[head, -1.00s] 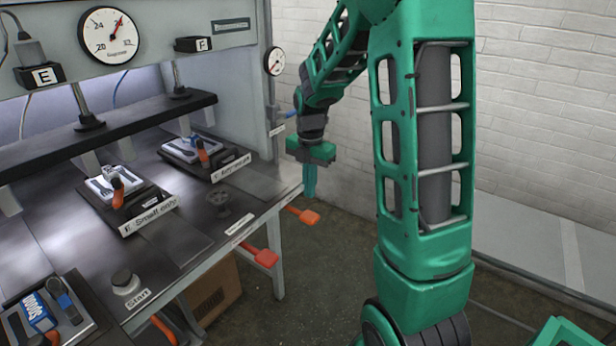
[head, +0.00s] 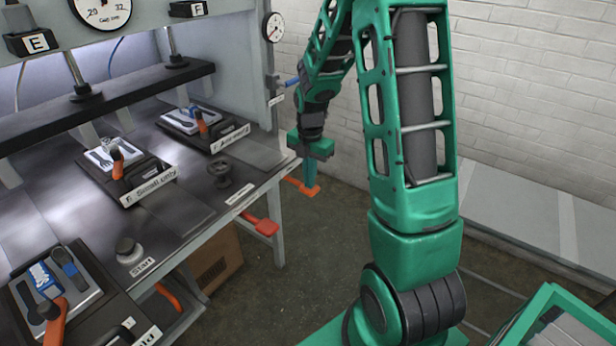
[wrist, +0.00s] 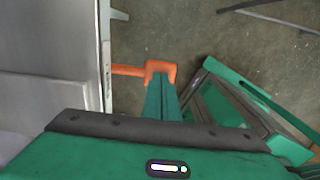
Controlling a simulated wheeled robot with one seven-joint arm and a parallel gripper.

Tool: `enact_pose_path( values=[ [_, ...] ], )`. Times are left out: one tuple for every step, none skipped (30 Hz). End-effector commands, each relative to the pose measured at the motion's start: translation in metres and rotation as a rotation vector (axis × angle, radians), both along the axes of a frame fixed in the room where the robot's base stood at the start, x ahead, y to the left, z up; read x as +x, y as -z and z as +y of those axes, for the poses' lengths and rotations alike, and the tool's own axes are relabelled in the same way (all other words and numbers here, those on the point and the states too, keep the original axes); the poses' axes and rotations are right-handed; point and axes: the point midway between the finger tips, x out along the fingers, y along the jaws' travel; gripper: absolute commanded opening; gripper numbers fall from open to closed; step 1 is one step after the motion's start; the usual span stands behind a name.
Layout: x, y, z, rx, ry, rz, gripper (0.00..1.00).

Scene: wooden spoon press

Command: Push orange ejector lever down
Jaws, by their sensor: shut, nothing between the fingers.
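An orange lever (head: 297,184) with a flat paddle end sticks out from the bench's front at its far end. The paddle also shows in the wrist view (wrist: 160,70). My gripper (head: 311,184) is shut and empty, fingers pointing down at this paddle. The fingertips overlap the paddle in the head view and in the wrist view (wrist: 160,84). I cannot tell whether they touch it. The fingers hide part of the paddle. A second orange lever (head: 262,227) sticks out nearer, and a third (head: 168,296) sits lower left.
The bench (head: 190,215) carries several black fixtures with small orange handles and a dark Start knob (head: 128,250). A cardboard box (head: 212,262) stands under it. A green-edged container (head: 565,310) stands at the lower right. The floor (head: 300,250) between is clear.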

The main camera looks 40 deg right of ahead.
Motion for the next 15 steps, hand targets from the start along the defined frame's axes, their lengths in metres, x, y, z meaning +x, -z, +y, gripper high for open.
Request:
enact_pose_path(
  values=[
    [-0.004,0.009,0.0,0.002,0.0,0.007,0.0],
    [-0.005,0.015,-0.001,0.001,0.0,0.008,0.0],
    [-0.007,0.023,-0.001,0.002,0.001,0.009,0.0],
    [-0.007,0.029,-0.001,0.002,0.0,0.009,0.0],
    [-0.008,0.034,-0.001,0.002,0.0,0.009,0.0],
    [-0.008,0.041,-0.002,0.001,0.0,0.008,0.0],
    [-0.008,0.045,-0.002,0.0,0.0,0.008,0.0],
    [-0.008,0.049,-0.002,0.0,0.001,0.008,0.0],
    [-0.007,0.053,-0.002,0.0,0.001,0.006,0.0],
    [-0.007,0.055,-0.002,0.0,0.001,0.005,0.0],
    [-0.007,0.057,-0.002,0.0,0.001,0.006,0.0],
    [-0.007,0.059,-0.002,0.001,0.001,0.007,0.0],
    [-0.007,0.061,-0.002,0.0,0.001,0.008,0.0],
    [-0.008,0.062,-0.002,0.001,0.001,0.009,0.0],
    [-0.008,0.062,-0.002,0.001,0.001,0.01,0.0]
  ],
)
